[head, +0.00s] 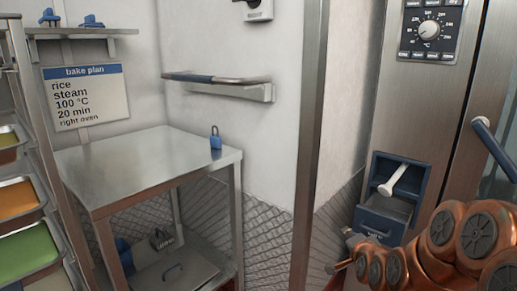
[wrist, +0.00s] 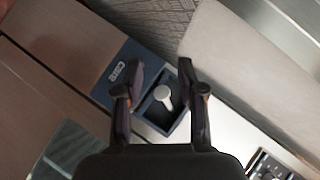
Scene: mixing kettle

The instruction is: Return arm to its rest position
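My gripper (wrist: 159,66) is open and empty in the wrist view, its two dark fingers spread apart. Beyond the fingers is an open dark-blue holder (wrist: 144,127) with a white-handled piece (wrist: 164,97) in it. The label beside it seems to read "core". In the head view the holder (head: 372,222) is on the steel oven front at the right, with the white piece (head: 393,180) tilted in it. My copper arm (head: 435,250) reaches in from the lower right, below and right of the holder. My fingers are not clearly seen there.
A tray rack (head: 30,205) is at the far left edge. A wall rail (head: 220,80), an oven handle (head: 495,148) and a dial panel (head: 430,30) also show. A bake plan sign (head: 88,95) hangs above.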

